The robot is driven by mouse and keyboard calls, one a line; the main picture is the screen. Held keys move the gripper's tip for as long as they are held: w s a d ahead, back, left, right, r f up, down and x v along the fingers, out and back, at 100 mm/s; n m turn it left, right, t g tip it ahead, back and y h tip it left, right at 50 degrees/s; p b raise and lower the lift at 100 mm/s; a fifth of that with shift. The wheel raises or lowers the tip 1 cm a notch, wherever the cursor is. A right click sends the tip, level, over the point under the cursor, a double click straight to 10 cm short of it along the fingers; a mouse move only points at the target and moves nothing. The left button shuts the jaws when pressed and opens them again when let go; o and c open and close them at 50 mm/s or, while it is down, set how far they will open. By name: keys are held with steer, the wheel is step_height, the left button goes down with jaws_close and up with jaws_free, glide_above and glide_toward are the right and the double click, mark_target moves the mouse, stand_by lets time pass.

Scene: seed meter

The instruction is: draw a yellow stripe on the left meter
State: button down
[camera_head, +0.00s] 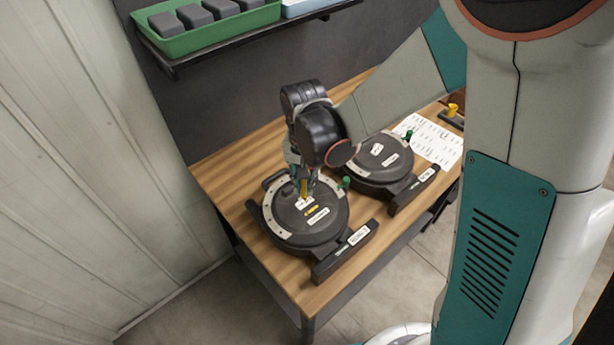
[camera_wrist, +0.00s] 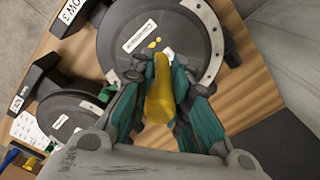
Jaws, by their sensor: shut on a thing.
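The left meter (camera_head: 283,222) is a round black lidded unit with a pale rim strip on the wooden table. My gripper (camera_head: 303,180) is above its lid, shut on a yellow marker (camera_head: 303,188) that points down at the lid. The marker also shows in the wrist view (camera_wrist: 159,95), between my fingers. A short yellow mark (camera_head: 311,211) lies on the lid beside a white label (camera_head: 318,216); in the wrist view it looks like yellow patches (camera_wrist: 154,43). Whether the marker's tip touches the lid I cannot tell.
A second, similar meter (camera_head: 396,178) stands to the right. Beyond it lie a printed sheet (camera_head: 436,141) and a dark holder with a yellow piece (camera_head: 452,112). A green tray (camera_head: 215,37) of grey blocks sits on a wall shelf. The table's left front (camera_head: 240,235) is bare.

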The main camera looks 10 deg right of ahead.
mark_target(305, 197)
steer(key=shift+f+b, duration=2.15)
steer(key=shift+f, duration=0.9)
steer(key=shift+f+b, duration=0.35)
steer(key=shift+b, duration=0.2)
steer(key=shift+w+d+b, duration=0.6)
steer(key=shift+w+d, duration=0.05)
steer(key=shift+d, duration=0.3)
steer(key=shift+w+d+b, duration=0.55)
steer(key=shift+w+d, duration=0.05)
steer(key=shift+d, duration=0.35)
stand_by(1.6)
steer(key=shift+r, duration=0.1)
stand_by(0.3)
